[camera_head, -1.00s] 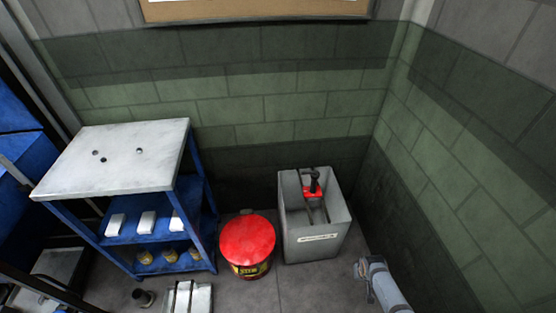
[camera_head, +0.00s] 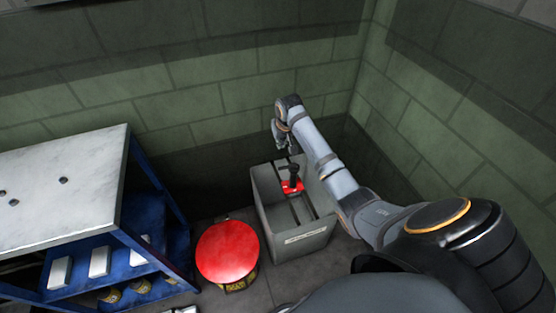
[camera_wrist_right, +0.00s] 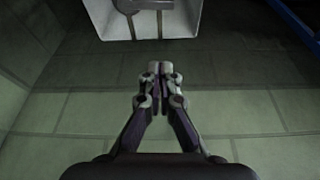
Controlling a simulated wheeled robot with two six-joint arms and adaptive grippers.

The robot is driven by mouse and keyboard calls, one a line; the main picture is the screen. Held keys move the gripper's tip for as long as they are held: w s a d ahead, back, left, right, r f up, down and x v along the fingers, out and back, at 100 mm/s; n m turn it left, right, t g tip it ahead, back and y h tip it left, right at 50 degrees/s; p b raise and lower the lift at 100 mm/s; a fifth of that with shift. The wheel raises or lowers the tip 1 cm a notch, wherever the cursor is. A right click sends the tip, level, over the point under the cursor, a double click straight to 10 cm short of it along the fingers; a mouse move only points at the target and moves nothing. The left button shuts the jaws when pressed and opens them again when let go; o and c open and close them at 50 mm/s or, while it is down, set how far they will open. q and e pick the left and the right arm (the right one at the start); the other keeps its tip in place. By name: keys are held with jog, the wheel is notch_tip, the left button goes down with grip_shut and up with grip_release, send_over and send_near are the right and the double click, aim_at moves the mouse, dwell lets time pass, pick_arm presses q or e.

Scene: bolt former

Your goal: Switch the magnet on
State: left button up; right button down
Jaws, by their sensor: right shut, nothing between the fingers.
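The magnet (camera_head: 292,187) has a red body and a black upright handle. It sits inside an open grey bin (camera_head: 299,245) with a label on its front, across dark bars. My right gripper (camera_head: 282,147) is above the back left part of the bin, apart from the magnet. In the right wrist view its fingers (camera_wrist_right: 160,70) are together and hold nothing. The bin's pale rim (camera_wrist_right: 190,22) shows at the top of that view, with a grey bar in it; the magnet cannot be made out there. My left gripper is out of view.
A red-lidded can (camera_head: 227,252) stands just left of the bin. Further left is a blue shelf unit with a pale top (camera_head: 60,185) and white blocks on its shelf. Green block walls (camera_head: 190,90) close off the back and right.

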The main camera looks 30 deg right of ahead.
aim_at(288, 167)
notch_tip(288, 167, down, 10)
jog(key=b, duration=0.1)
jog(key=shift+s+r, duration=0.15)
jog(key=shift+s, duration=0.15)
dwell(0.3)
